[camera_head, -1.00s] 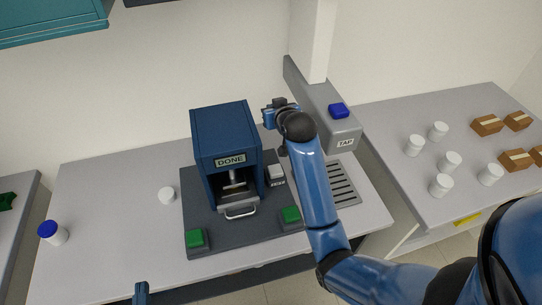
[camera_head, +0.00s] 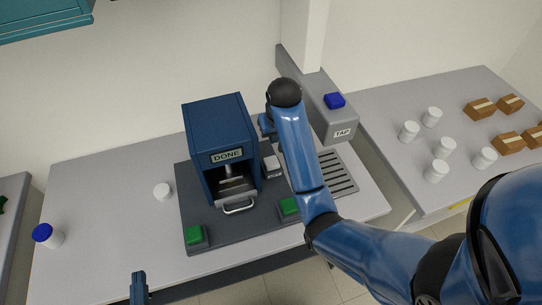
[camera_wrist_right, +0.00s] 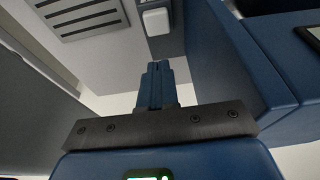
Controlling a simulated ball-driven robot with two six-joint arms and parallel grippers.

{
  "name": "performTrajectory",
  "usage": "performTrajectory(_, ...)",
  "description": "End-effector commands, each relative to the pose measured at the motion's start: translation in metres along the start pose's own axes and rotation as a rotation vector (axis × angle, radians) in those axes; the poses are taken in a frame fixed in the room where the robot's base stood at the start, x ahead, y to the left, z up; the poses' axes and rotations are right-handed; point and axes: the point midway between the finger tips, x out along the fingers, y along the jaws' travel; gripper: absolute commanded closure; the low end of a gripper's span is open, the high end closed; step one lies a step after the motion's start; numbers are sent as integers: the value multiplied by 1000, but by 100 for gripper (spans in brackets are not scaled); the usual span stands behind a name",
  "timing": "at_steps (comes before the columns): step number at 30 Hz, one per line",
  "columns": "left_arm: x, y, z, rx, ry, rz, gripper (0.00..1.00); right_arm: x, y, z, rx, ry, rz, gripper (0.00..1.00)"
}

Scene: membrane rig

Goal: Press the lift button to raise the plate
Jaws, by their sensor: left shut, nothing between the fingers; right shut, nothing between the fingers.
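A blue press (camera_head: 215,120) with a DONE sign stands on a dark base (camera_head: 255,225). A metal part (camera_head: 234,185), perhaps the plate, shows inside its opening. A small white button (camera_head: 271,166) on a grey block sits just right of the press; I take it as the lift button. It also shows in the right wrist view (camera_wrist_right: 156,21), beyond my shut fingertips and apart from them in the picture. My right gripper (camera_head: 266,126) is beside the press, partly hidden by its own arm; its shut, empty fingers show in the wrist view (camera_wrist_right: 156,70). My left gripper (camera_head: 139,285) is shut at the bottom edge.
Two green buttons (camera_head: 195,235) (camera_head: 290,206) are on the base's front corners. A TAP unit (camera_head: 342,122) with a blue button (camera_head: 334,100) stands over a slotted drain (camera_head: 338,172). White jars (camera_head: 437,171) and boxes (camera_head: 479,109) stand right. A blue-lidded jar (camera_head: 45,235) is left.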

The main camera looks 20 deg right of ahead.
Motion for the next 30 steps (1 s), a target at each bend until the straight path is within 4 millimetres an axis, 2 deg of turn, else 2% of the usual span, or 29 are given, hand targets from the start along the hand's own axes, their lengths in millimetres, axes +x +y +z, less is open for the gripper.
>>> performTrajectory(8,0,0,1,0,0,0,100,1,0,0,0,2,0,100)
performTrajectory(13,0,0,9,0,0,0,100,13,0,0,0,2,0,100)
performTrajectory(17,0,0,20,0,0,0,100,31,0,1,0,1,0,100)
performTrajectory(19,0,0,10,0,-1,0,100,36,0,0,0,-3,0,100)
performTrajectory(30,0,0,-7,0,0,0,100,102,0,0,0,-2,0,100)
